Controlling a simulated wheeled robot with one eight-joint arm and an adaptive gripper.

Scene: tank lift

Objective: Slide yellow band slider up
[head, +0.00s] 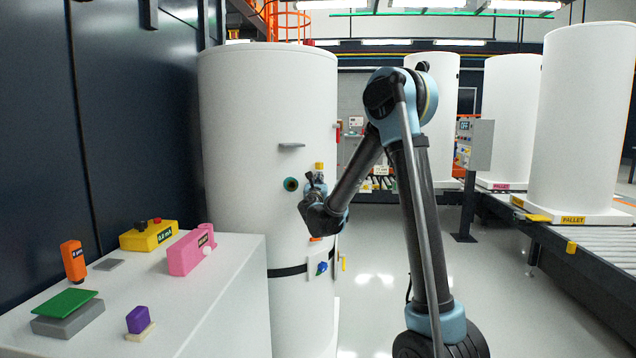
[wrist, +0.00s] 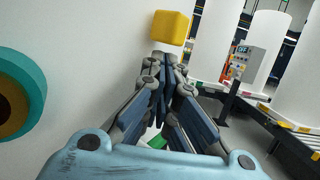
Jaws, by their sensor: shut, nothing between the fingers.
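A yellow block (head: 319,166) shows at the right side of the white tank (head: 245,120) in the head view. In the wrist view the yellow block (wrist: 170,27) is close beside the white tank wall, just beyond my fingertips. My gripper (head: 316,180) is shut and empty, with its fingers pointing up just below the block. In the wrist view my gripper (wrist: 163,62) has its fingertips together at the block's lower edge. I cannot tell whether they touch it. The block's attachment to the tank is hidden.
A teal-ringed round port (head: 291,184) and a grey ledge (head: 291,145) are on the tank, left of my gripper. A black band (head: 287,271) and a white plate with a blue knob (head: 321,268) are lower down. A white bench (head: 225,275) with several coloured items stands at front left.

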